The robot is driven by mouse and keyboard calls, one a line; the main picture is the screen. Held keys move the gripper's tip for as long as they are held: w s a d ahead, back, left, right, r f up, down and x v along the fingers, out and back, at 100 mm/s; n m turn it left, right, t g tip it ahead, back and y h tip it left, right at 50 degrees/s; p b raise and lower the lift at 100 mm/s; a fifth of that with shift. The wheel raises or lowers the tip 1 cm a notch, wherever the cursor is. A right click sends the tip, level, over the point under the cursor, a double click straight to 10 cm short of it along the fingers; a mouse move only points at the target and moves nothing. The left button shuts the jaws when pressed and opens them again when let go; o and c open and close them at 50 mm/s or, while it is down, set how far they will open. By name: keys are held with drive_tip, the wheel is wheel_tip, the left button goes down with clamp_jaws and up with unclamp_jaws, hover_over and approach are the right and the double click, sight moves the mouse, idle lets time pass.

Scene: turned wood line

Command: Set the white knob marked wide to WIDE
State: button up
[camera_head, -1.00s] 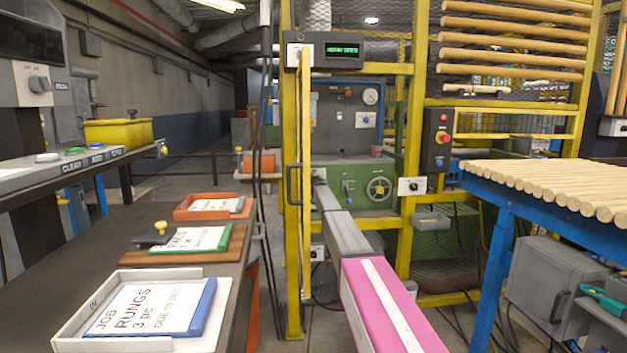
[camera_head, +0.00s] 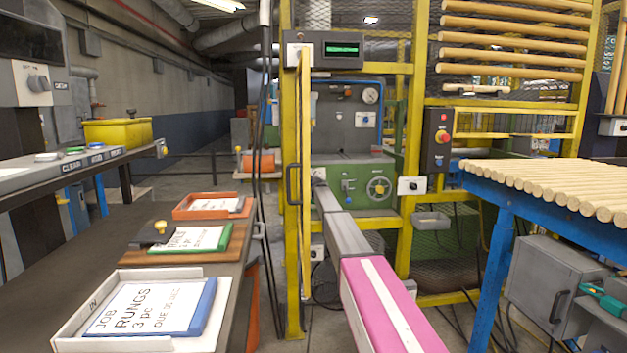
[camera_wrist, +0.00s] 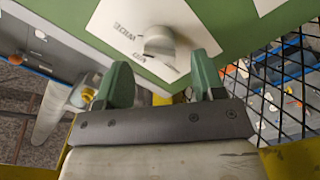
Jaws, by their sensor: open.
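In the wrist view a light-coloured knob (camera_wrist: 157,43) sits on a white plate (camera_wrist: 113,17) fixed to a green panel. My gripper (camera_wrist: 163,62) has two green fingers, spread apart and empty. The knob lies in front of the gap between the fingertips, and I see no clear contact. In the head view my arm reaches to the green machine (camera_head: 352,172) behind the yellow frame; the knob cannot be made out there.
A yellow frame post (camera_head: 292,200) stands left of my arm, and another (camera_head: 408,240) stands to its right. Black mesh (camera_wrist: 285,85) is close to the right of my gripper. A blue-legged table (camera_head: 500,215) with wooden rods is at right, and a bench (camera_head: 115,222) with trays at left.

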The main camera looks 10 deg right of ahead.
drive_tip(key=s, duration=0.8)
drive_tip(key=s+d+f+m+g+h, duration=0.1)
drive_tip(key=s+f+m+g, duration=0.25)
drive_tip(key=s+f, duration=1)
drive_tip(key=s+d+f+m+g, duration=0.1)
drive_tip(key=s+f+m+g, duration=0.3)
drive_tip(key=s+f, duration=0.95)
drive_tip(key=s+a+f+m+g, duration=0.1)
drive_tip(key=s+f+g, duration=0.3)
drive_tip(key=s, duration=1.5)
drive_tip(key=s+f+m+g+y, duration=0.1)
drive_tip(key=s+f+g, duration=0.3)
drive_tip(key=s, duration=1.6)
drive_tip(key=shift+s+a+f+m+g, duration=0.2)
drive_tip(key=shift+a+m+g, duration=0.15)
drive_tip(key=shift+m+g, duration=0.65)
drive_tip(key=shift+w+n, duration=0.1)
drive_tip(key=shift+n, duration=0.15)
